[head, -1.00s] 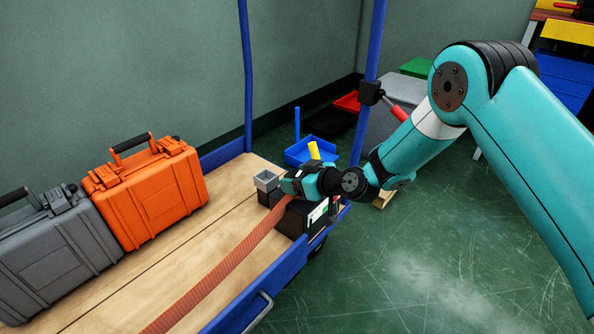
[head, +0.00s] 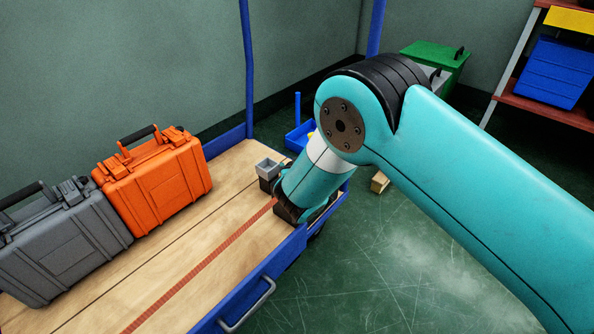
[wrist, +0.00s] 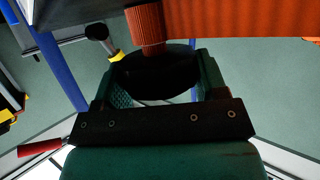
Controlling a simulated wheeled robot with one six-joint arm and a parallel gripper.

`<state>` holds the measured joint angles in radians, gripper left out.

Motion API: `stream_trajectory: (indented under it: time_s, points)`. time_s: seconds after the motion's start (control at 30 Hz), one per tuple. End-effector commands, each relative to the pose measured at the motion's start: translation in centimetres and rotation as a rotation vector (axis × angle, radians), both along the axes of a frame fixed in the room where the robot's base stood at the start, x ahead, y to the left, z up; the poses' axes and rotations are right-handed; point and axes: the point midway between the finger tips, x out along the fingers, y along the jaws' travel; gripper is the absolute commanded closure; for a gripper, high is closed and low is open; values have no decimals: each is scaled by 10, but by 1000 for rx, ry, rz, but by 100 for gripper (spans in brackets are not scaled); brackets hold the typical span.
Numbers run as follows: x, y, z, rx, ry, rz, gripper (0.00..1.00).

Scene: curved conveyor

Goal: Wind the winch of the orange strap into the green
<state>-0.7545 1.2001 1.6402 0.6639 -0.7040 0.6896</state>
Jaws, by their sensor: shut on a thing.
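The orange strap (head: 205,265) runs as a thin, straight band along the wooden deck to a black winch (head: 285,212) at the deck's right corner. My forearm covers most of the winch and all of my gripper in the head view. In the wrist view my gripper (wrist: 155,76) has its two teal fingers either side of a dark rounded part, which looks like the winch's handle or knob; it is shut on it. A ribbed orange piece (wrist: 146,28) shows just beyond it. The winch's green marking is not visible now.
An orange case (head: 160,185) and a grey case (head: 65,245) stand on the deck's left. A small grey open box (head: 268,170) sits beside the winch. Blue rails and posts edge the cart. Green floor lies open at the right.

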Motion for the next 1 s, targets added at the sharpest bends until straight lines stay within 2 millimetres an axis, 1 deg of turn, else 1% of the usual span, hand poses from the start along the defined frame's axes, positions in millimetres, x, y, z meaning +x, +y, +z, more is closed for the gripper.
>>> stream_trajectory:
  time_s: [0.03,0.23,0.73,0.77,0.8,0.87,1.0]
  points:
    - [0,1,-3,1,-2,-19,58]
    - [0,0,-2,1,0,-78,58]
    - [0,0,-1,2,3,-98,58]
    - [0,0,-1,2,3,-98,32]
    - [0,0,-1,2,4,-98,23]
    - [0,0,-1,1,3,-98,9]
    - [1,-1,-1,1,2,-98,9]
